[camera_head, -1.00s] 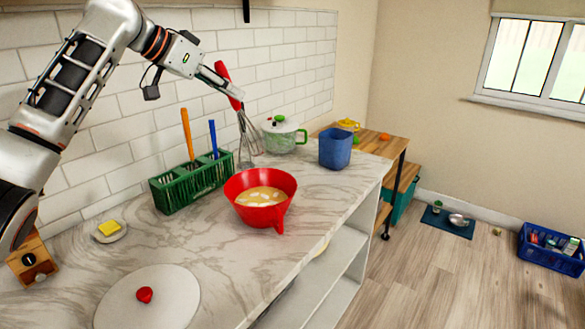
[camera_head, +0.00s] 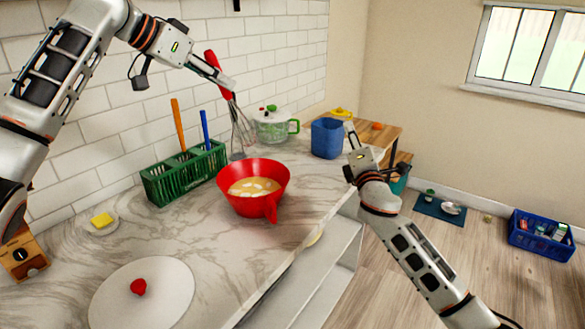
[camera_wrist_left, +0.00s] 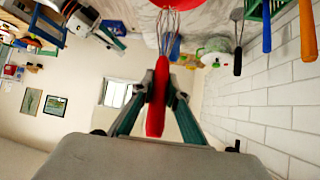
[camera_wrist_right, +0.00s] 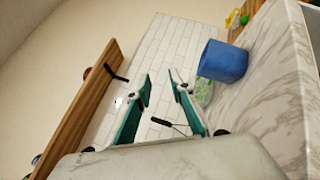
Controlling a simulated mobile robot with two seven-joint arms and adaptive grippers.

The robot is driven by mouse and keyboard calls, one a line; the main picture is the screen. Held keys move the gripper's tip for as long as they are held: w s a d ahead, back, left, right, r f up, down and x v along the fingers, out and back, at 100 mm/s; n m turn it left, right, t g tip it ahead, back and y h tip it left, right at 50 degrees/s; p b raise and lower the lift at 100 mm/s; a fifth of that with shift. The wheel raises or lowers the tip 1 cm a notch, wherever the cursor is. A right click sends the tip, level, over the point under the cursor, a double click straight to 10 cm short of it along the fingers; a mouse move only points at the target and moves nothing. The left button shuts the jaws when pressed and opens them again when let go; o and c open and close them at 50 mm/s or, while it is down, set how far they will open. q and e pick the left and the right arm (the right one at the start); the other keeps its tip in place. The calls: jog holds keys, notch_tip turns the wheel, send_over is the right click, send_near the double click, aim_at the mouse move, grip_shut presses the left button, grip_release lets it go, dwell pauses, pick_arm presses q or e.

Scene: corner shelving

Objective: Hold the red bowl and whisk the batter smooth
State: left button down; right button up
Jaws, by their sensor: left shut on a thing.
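The red bowl (camera_head: 246,204) stands on the marble counter with pale, lumpy batter (camera_head: 253,187) in it. My left gripper (camera_head: 226,86) is shut on the red handle of the whisk (camera_head: 238,128) and holds it upright behind the bowl, its wires near the wall; whether they touch the counter I cannot tell. In the left wrist view the red handle (camera_wrist_left: 157,98) sits between the fingers and the bowl (camera_wrist_left: 208,18) shows at the top edge. My right gripper (camera_head: 350,132) is right of the bowl, near the blue canister. In the right wrist view its fingers (camera_wrist_right: 162,92) are apart and empty.
A green rack (camera_head: 186,174) with utensils stands left of the bowl. A lidded pot (camera_head: 271,128) and a blue canister (camera_head: 326,139) stand behind. A white disc with a red knob (camera_head: 150,300) and a butter dish (camera_head: 102,221) lie in front. The counter's right edge is open.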

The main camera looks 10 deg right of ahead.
jog(key=w+a+r+n+t+y, duration=0.1)
jog(key=a+r+n+t, duration=0.2)
jog(key=r, duration=0.8)
jog(key=w+a+r+n+t+y, duration=0.1)
jog(key=w+a+r+n, duration=0.3)
jog(key=r, duration=0.7)
jog(key=s+a+r+n+g+y, duration=0.1)
jog(key=s+a+r+n+y, duration=0.15)
jog(key=a+n+y, duration=0.45)
jog(key=w+a+f+n+g+y, duration=0.1)
jog(key=a+f+n+g+y, duration=0.3)
jog(key=a, duration=0.3)
jog(key=w+a+f+n+g+y, duration=0.1)
jog(key=a+n+g+y, duration=0.2)
jog(key=a+g, duration=0.3)
notch_tip(320, 180, down, 14)
jog(key=d+r+m+g+h, duration=0.1)
jog(key=d+m+g+h, duration=0.1)
jog(key=m+g+h, duration=0.3)
jog(key=s+d+f+m+g+h, duration=0.3)
jog(key=s+d+f+g, duration=0.1)
jog(key=f, duration=0.3)
jog(key=s+d+f+m+g+h, duration=0.3)
jog(key=s+d+f+m, duration=0.1)
jog(key=s+f, duration=0.15)
jog(key=x, duration=1.2)
jog(key=shift+a, duration=0.4)
